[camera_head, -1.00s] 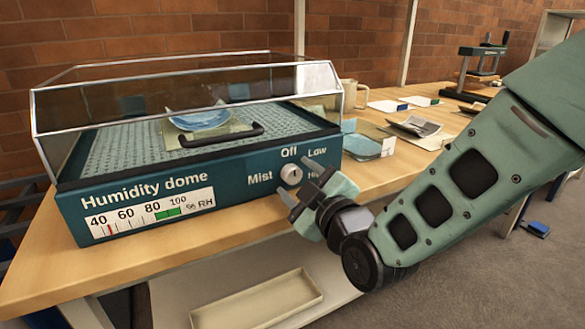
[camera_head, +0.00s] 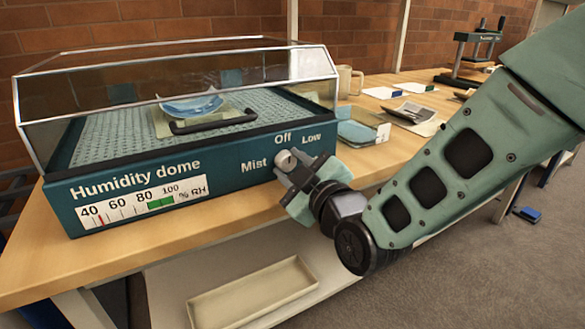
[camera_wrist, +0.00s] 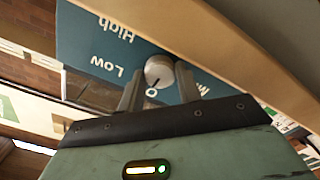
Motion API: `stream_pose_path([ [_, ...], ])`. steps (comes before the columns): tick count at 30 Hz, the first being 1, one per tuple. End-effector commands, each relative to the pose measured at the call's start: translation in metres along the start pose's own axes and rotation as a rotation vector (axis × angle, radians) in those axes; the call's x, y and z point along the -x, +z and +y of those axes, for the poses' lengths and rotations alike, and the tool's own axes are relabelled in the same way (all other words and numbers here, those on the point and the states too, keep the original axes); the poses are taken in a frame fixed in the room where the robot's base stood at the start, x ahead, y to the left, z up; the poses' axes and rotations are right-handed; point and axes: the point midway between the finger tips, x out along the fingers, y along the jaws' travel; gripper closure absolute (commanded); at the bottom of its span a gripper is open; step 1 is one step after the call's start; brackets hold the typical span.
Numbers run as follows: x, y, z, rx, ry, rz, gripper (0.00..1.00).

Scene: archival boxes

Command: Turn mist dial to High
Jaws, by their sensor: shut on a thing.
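The mist dial (camera_head: 285,160) is a small silver knob on the teal front panel of the humidity dome (camera_head: 125,190). Off is printed above it, Low to its upper right and Mist to its left. My gripper (camera_head: 288,172) is at the panel, its fingers closed on the dial and partly hiding it. The wrist view shows the dial (camera_wrist: 160,71) between the two fingertips (camera_wrist: 159,84), with its dark pointer line toward the Off label. The High label (camera_wrist: 116,30) is readable there but hidden behind my gripper in the head view.
The dome stands on a wooden table (camera_head: 160,252), whose front edge lies close below my gripper. A shallow cream tray (camera_head: 250,292) sits on the shelf underneath. Papers (camera_head: 412,115) and a mug (camera_head: 347,80) are behind, to the right.

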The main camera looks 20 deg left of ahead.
Motion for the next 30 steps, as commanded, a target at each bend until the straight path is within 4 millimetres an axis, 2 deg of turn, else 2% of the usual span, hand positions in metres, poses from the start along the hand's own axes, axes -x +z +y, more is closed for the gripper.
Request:
stream_pose_path([
  [8, 0.0004, 0.0024, -0.0013, -0.202, 0.000, 0.000, 0.89],
  [30, 0.0007, 0.0027, -0.0015, -0.906, 0.000, -0.003, 0.89],
])
